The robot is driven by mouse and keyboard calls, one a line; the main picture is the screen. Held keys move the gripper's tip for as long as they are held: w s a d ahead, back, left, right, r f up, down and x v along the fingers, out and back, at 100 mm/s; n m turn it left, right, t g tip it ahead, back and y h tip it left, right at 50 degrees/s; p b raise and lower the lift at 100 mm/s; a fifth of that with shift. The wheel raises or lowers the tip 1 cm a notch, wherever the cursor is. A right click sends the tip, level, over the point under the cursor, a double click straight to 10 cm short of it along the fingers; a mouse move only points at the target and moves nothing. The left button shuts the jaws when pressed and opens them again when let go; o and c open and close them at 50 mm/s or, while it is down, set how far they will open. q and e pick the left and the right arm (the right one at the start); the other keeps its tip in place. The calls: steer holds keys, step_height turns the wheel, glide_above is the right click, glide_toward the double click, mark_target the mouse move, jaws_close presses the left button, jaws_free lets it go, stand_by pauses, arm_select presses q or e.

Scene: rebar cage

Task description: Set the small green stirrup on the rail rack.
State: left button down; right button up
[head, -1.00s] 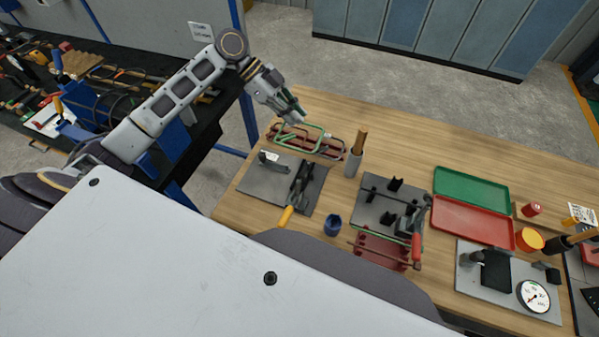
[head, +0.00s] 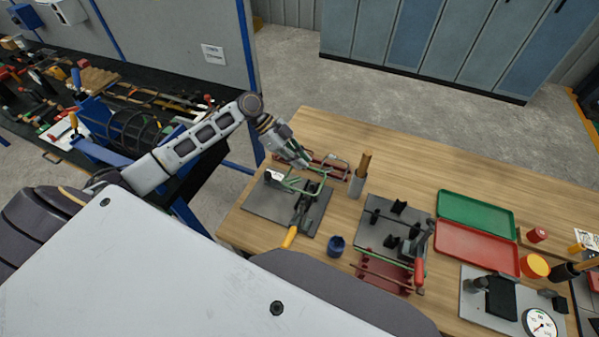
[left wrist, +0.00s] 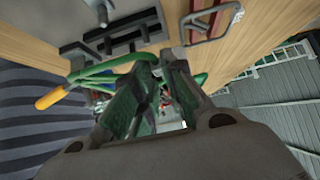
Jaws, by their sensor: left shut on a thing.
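My left gripper (head: 303,161) is shut on the small green stirrup (head: 319,190), a bent rod loop. The stirrup hangs from the fingers above the far part of a grey bending plate (head: 259,200), apart from the dark red rack behind it. In the left wrist view the green rod (left wrist: 98,78) sticks out left from between the fingers (left wrist: 160,72). A dark red rack (head: 310,158) with a metal loop lies at the table's back left; another dark red rack (head: 378,275) lies at the front. I cannot tell which is the rail rack. My right gripper is out of view.
The grey plate carries a tool with a yellow handle (head: 290,236). A grey cup with wooden handles (head: 357,184) and a blue cup (head: 336,245) stand nearby. A second grey fixture plate (head: 372,236), a green tray (head: 475,213) and a red tray (head: 475,250) are to the right.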

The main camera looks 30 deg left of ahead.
arm_select(q)
steer(key=shift+f, duration=1.35)
steer(key=shift+f, duration=0.1)
steer(key=shift+f+p, duration=0.7)
steer(key=shift+f, duration=1.55)
steer(key=c, duration=1.5)
jaws_free()
steer(key=shift+f, duration=0.15)
